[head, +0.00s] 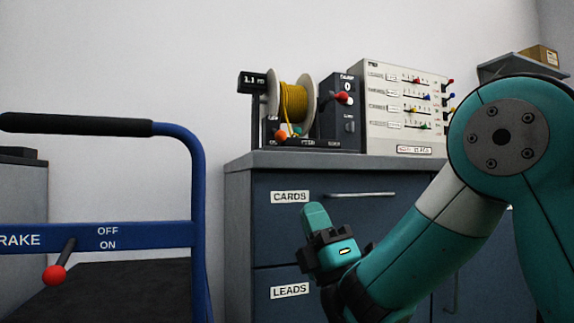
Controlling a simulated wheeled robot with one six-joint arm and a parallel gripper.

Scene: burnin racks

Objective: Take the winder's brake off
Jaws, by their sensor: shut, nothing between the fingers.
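The winder (305,93), a spool of yellow cord on a black frame, stands on the cabinet top, with a small "1.1" display at its upper left. An orange-red knob (281,135) sits low on the front left of its base. The small lettering along the base is too small to read surely. A dark box at its right carries a red-knobbed lever (342,98). My gripper (322,242) is in front of the cabinet drawers, below the winder and apart from it. It is shut and empty; its fingertips are hard to make out.
A blue cart (201,220) at left has its own red-ball brake lever (54,275) by OFF and ON marks. A panel with coloured sliders (402,105) stands right of the winder. The cabinet (238,215) has drawers marked CARDS and LEADS. A box sits on a shelf at far right.

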